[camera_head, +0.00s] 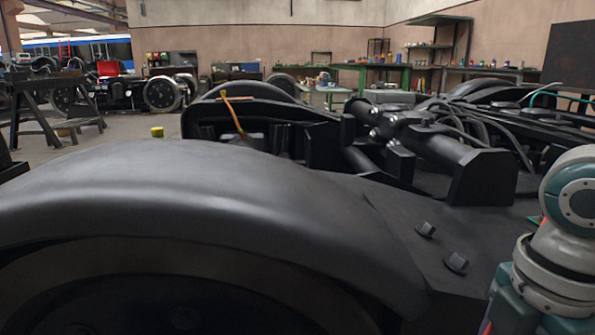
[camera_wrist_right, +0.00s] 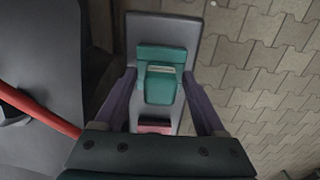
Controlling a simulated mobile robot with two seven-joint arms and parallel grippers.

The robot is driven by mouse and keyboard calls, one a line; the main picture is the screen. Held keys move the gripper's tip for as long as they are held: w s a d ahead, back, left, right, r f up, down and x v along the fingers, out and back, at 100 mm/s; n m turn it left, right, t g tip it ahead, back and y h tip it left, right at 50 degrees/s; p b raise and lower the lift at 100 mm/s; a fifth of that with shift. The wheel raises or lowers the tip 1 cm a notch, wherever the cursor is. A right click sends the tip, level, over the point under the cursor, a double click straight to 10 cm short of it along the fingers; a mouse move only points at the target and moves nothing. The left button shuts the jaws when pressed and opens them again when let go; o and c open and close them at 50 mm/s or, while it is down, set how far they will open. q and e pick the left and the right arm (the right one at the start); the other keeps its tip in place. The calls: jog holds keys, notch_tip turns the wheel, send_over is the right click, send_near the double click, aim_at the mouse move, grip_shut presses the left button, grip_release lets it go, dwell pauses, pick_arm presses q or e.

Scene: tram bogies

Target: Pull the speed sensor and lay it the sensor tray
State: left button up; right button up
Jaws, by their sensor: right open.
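My right gripper (camera_wrist_right: 160,76) shows in the right wrist view, its two purple fingers apart. Between them in the picture is a stepped teal block (camera_wrist_right: 160,85) with a pale strip, in front of a grey plate (camera_wrist_right: 160,28). I cannot tell whether this block is the speed sensor, nor how far it is from the fingers. A small pink-red piece (camera_wrist_right: 155,130) shows below it. In the head view only a white and teal link of my right arm shows at the right edge. My left gripper is in neither view. I cannot make out the sensor tray.
A dark bogie frame (camera_head: 395,215) with a large curved wheel cover (camera_head: 190,185) fills the head view's foreground. In the wrist view a red cable (camera_wrist_right: 40,110) crosses a dark part at left, and paved floor (camera_wrist_right: 260,75) lies at right. Green workbenches (camera_head: 375,67) stand far back.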

jog(key=shift+c, duration=0.4)
grip_shut()
dwell(0.7)
jog(key=shift+r+p, duration=1.45)
jog(key=shift+p, duration=0.25)
jog(key=shift+r+p, duration=1.55)
jog(key=shift+p, duration=0.3)
